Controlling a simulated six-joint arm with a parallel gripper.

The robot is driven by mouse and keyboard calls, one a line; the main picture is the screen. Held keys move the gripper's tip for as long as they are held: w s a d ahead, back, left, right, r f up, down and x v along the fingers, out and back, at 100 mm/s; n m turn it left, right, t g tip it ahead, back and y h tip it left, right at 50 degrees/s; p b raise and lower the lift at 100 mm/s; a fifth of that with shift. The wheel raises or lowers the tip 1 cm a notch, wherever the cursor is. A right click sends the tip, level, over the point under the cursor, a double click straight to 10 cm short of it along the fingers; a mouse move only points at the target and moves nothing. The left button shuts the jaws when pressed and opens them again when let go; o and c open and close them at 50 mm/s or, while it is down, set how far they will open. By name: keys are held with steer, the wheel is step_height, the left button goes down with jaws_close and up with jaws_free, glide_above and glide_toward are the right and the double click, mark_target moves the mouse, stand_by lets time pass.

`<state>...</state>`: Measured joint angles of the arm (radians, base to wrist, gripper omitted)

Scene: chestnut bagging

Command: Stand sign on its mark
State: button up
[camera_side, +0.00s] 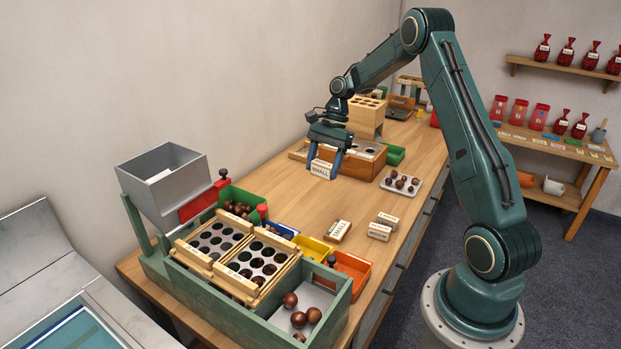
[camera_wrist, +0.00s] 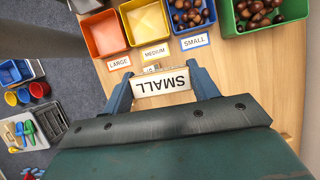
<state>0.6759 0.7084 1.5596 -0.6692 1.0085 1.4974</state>
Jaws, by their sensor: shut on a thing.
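The white sign (camera_side: 321,168) reading SMALL is held upright between the fingertips of my gripper (camera_side: 331,160) in the side view, in front of a wooden box. In the wrist view the sign (camera_wrist: 163,84) reads upside down between both blue fingers of my gripper (camera_wrist: 162,88). A blue-edged SMALL label (camera_wrist: 195,41) lies on the table by the blue bin (camera_wrist: 191,14), apart from the held sign. A yellow-edged MEDIUM label (camera_wrist: 155,51) and a red-edged LARGE label (camera_wrist: 118,63) lie beside it. I cannot tell the sign's height above the table.
The yellow bin (camera_wrist: 146,22), orange bin (camera_wrist: 104,34) and green bin (camera_wrist: 237,27) flank the blue bin. In the side view, a SMALL-lettered block (camera_side: 338,231) and two lettered blocks (camera_side: 379,231) (camera_side: 388,220) stand on the table. A chestnut tray (camera_side: 412,192) lies near the right edge.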

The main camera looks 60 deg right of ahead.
steer(key=w+a, duration=0.5)
steer(key=w, duration=0.4)
steer(key=shift+w+n, duration=0.3)
steer(key=shift+w, duration=0.05)
steer(key=shift+f, duration=0.2)
step_height(320, 180, down, 20)
steer(key=shift+r, duration=0.1)
stand_by(0.4)
steer(key=o, duration=0.9)
steer(key=shift+o, duration=0.2)
